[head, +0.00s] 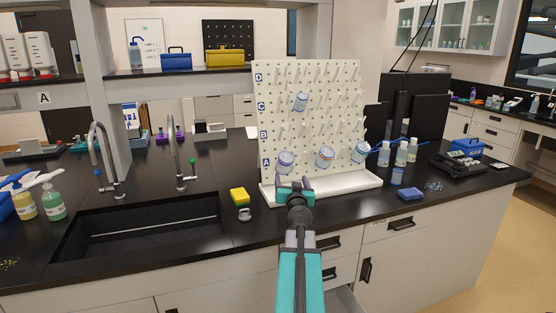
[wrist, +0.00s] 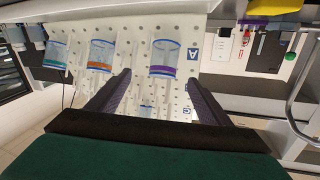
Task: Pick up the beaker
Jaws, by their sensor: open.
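Several clear beakers hang on the white pegboard rack. A purple-banded beaker (wrist: 165,58) shows in the wrist view near peg label A, an orange-banded one (wrist: 101,53) and a teal-banded one (wrist: 57,52) beside it. In the head view the lower row has a left beaker (head: 286,161), a middle beaker (head: 325,156) and a right beaker (head: 360,152); another beaker (head: 300,102) hangs higher. My gripper (head: 296,188) is open and empty before the rack's lower left. In the wrist view my fingertips (wrist: 157,78) lie either side of the purple-banded beaker's lower end, apparently short of it.
The rack (head: 318,115) stands in a white tray (head: 340,190) on the black counter. A yellow sponge (head: 239,195), sink (head: 140,222) and faucets lie left.

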